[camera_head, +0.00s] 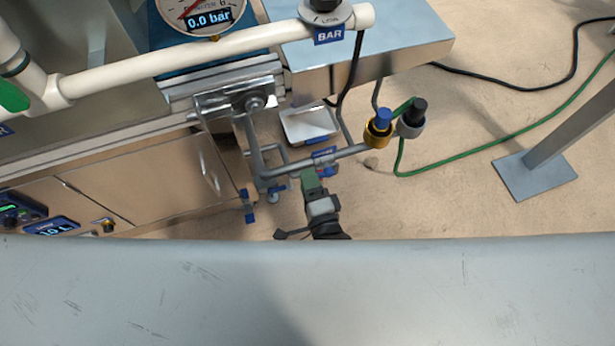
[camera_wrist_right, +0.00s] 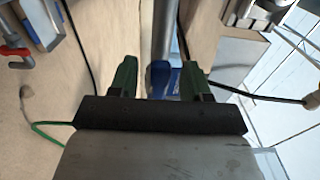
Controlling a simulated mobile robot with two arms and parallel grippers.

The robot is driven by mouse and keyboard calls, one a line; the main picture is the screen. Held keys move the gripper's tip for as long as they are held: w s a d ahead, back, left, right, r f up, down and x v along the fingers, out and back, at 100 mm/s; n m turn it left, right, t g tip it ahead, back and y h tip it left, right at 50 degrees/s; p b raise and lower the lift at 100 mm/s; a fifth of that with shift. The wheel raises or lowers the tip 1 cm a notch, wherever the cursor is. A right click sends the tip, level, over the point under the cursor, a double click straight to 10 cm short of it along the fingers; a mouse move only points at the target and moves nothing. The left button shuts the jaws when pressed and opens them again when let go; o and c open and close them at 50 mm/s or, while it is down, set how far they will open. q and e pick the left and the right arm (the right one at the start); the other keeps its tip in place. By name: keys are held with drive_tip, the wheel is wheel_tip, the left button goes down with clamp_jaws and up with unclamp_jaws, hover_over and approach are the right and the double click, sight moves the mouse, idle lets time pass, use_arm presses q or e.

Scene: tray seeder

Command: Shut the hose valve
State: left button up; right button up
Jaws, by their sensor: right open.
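My right gripper (camera_head: 312,182) is low under the pipework, its green fingers beside a pipe frame with blue parts. In the right wrist view its two fingers (camera_wrist_right: 160,76) stand apart, with a blue piece (camera_wrist_right: 161,76) and a grey upright pipe showing between them; I cannot tell if they touch it. A valve with a red lever (camera_wrist_right: 14,51) shows at the upper left of that view, outside the fingers. Which part is the hose valve is not clear. My left gripper is not in view.
A grey pipe ends at a yellow fitting with a blue knob (camera_head: 379,128) and a grey fitting with a black knob (camera_head: 412,119). A green hose (camera_head: 500,140) crosses the floor. A white pipe (camera_head: 190,55) runs above. A post foot (camera_head: 535,175) stands at right.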

drive_tip(key=shift+w+a, duration=0.2)
drive_tip(key=shift+w, duration=0.4)
clamp_jaws()
